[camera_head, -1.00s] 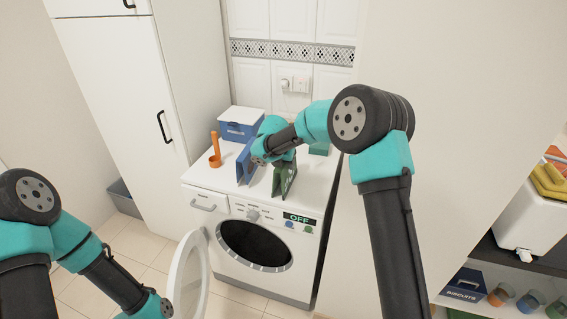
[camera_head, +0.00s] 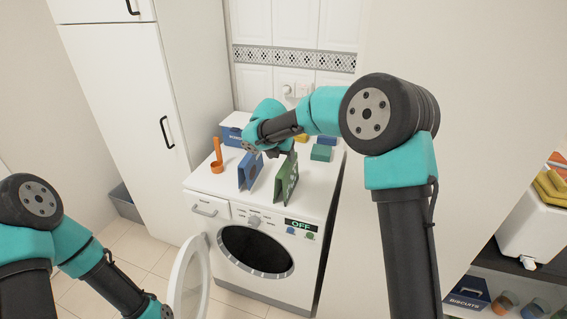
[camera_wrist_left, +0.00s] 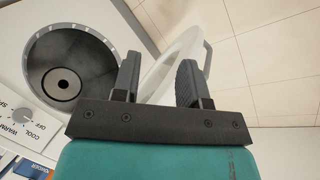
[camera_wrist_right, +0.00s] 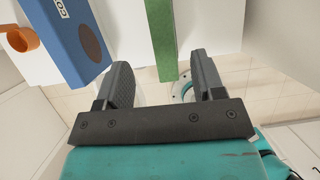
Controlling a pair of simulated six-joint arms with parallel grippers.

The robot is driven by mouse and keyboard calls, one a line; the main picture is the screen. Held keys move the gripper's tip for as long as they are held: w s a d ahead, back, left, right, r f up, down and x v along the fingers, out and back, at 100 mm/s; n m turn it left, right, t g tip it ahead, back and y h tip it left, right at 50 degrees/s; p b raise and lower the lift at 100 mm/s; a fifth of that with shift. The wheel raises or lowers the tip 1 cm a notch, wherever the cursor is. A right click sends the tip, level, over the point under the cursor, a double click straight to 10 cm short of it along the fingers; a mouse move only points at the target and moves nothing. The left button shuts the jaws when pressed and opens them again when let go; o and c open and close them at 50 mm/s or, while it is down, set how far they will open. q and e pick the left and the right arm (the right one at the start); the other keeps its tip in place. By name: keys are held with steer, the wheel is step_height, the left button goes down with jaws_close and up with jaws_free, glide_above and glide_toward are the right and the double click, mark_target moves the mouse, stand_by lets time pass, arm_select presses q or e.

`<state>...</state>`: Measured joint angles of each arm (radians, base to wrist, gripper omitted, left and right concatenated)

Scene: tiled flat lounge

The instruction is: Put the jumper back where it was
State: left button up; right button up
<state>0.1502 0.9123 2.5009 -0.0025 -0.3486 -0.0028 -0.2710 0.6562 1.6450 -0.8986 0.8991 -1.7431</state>
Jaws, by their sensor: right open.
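I see no jumper in any view. The white washing machine (camera_head: 232,218) has its round door (camera_head: 190,282) standing open; the drum (camera_head: 255,250) looks dark, its contents unclear. My right gripper (camera_head: 284,152) is open above the machine top, beside a green upright packet (camera_head: 287,178). In the right wrist view the green packet (camera_wrist_right: 163,45) shows between the open fingers (camera_wrist_right: 163,70); I cannot tell whether they touch it. My left gripper (camera_wrist_left: 159,70) is open and empty near the door (camera_wrist_left: 185,50), mostly cut off in the head view.
A blue packet (camera_head: 249,170), an orange ladle-like item (camera_head: 217,158), a blue bin (camera_head: 233,131) and small yellow, blue and green blocks (camera_head: 321,152) stand on the machine. A tall white cupboard (camera_head: 130,120) is on the left; a shelf with a biscuit box (camera_head: 467,290) is on the right.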

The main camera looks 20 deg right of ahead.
steer(key=shift+v, duration=1.65)
arm_select(q)
steer(key=shift+c, duration=0.2)
